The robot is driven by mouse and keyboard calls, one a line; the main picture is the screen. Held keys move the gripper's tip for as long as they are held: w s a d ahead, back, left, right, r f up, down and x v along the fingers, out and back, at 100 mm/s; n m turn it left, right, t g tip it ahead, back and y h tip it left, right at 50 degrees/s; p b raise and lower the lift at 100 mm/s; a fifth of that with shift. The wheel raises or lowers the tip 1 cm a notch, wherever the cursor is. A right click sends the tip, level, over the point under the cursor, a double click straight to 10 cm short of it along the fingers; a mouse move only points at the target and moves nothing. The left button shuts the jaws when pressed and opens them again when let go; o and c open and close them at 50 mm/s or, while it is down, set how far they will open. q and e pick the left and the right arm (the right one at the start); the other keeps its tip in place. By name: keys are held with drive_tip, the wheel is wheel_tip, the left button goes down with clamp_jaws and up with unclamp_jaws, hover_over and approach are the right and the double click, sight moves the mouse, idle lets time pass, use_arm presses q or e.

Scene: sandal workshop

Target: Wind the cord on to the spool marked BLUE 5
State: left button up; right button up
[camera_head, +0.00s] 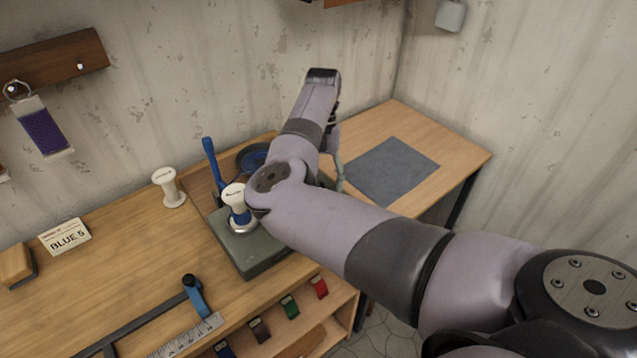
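A white spool (233,195) with blue cord around its lower part stands upright on a green-grey winder box (245,252). A blue handle (211,162) rises behind it at the left. A dark round dish (243,161) with something blue in it sits behind, partly hidden by my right arm. A card marked BLUE 5 (65,237) stands on the bench at the left. A second white spool (168,187) stands between card and winder, with no cord visible. My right arm crosses over the winder's right side and hides its gripper almost wholly. My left gripper is out of view.
The wooden bench (120,225) has a grey mat (390,170) on its clear right end. A blue clamp (194,295) and a metal ruler (190,335) lie in front. Coloured tabs mark a lower shelf. A purple tag (42,132) hangs from a wall rack.

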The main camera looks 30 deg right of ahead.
drive_tip(key=shift+o, duration=0.5)
drive_tip(key=shift+r, duration=0.2)
wheel_tip(320, 180, up, 10)
drive_tip(key=shift+f, duration=0.25)
drive_tip(key=shift+c, duration=0.2)
idle(0.4)
